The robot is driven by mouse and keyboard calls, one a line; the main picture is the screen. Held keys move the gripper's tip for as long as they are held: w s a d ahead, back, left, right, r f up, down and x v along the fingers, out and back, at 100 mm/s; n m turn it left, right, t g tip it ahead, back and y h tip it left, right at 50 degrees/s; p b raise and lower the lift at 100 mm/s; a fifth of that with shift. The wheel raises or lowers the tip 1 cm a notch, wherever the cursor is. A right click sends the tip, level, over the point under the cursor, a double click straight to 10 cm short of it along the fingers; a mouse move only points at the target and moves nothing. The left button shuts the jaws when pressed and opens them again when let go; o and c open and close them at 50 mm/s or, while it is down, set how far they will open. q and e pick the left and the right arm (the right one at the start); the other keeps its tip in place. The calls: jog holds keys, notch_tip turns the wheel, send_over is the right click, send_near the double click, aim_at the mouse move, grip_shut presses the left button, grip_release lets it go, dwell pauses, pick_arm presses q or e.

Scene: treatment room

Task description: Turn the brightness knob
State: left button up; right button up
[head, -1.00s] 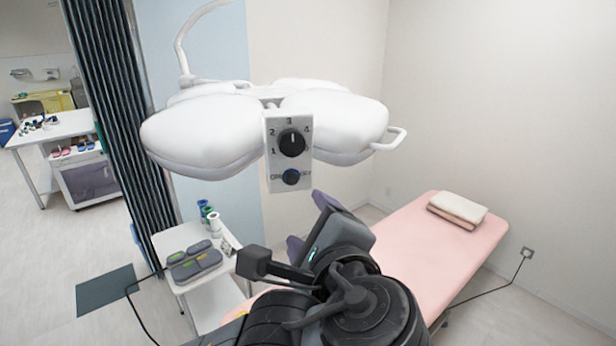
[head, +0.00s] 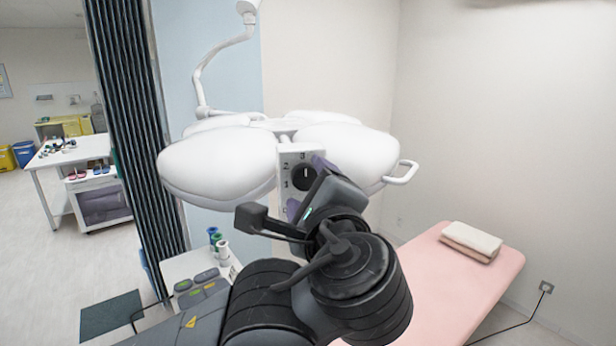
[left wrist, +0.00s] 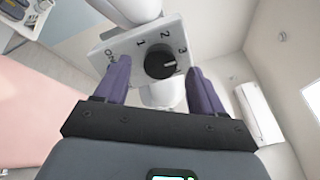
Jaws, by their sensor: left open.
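The brightness knob (head: 304,177) is a round black dial with a white pointer line on the white control panel (head: 287,151) of the surgical lamp. The knob also shows in the left wrist view (left wrist: 160,62), with the numbers 1, 2 and 3 beside it. My left gripper (left wrist: 158,85) is open, its two purple fingers on either side of the knob in that view. I cannot tell whether they touch it. My right gripper is not in view.
A pink bed (head: 440,285) with folded towels (head: 470,240) stands below right. A small cart (head: 180,265) holds bottles and grey devices.

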pick_arm(q)
jog(key=shift+x, duration=0.9)
jog(key=shift+c, duration=0.5)
jog(key=shift+f, duration=0.1)
jog(key=c, duration=1)
